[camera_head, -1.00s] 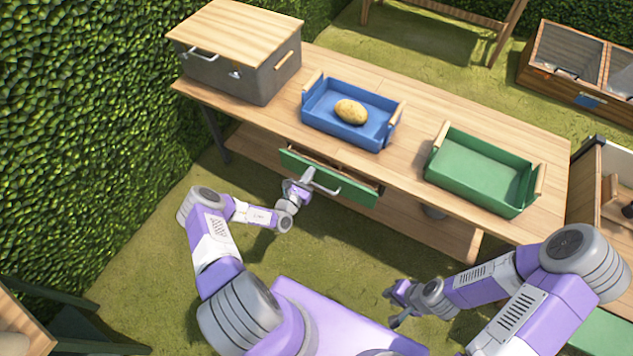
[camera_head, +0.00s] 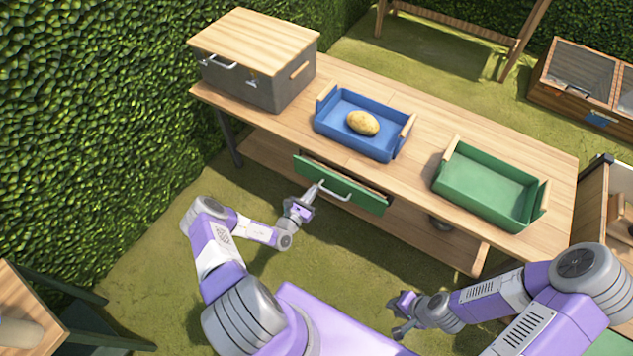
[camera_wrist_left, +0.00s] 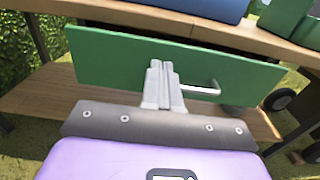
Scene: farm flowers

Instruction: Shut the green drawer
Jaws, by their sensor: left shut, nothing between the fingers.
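The green drawer (camera_head: 350,190) hangs under the wooden table and stands partly out, with a dark gap visible behind the top of its front. Its green front (camera_wrist_left: 110,62) and pale bar handle (camera_wrist_left: 203,90) fill the left wrist view. My left gripper (camera_head: 316,190) is shut and empty, with its fingers pointing at the front. In the left wrist view its fingertips (camera_wrist_left: 160,66) overlap the front, just left of the handle; I cannot tell if they touch. My right gripper (camera_head: 395,316) is at the lower right, away from the drawer; its finger opening is unclear.
On the tabletop (camera_head: 424,120) are a grey box with a wooden lid (camera_head: 262,60), a blue tray (camera_head: 340,135) holding a potato (camera_head: 363,123), and a green tray (camera_head: 480,185). A hedge (camera_head: 80,130) borders the left. Grass lies open before the table.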

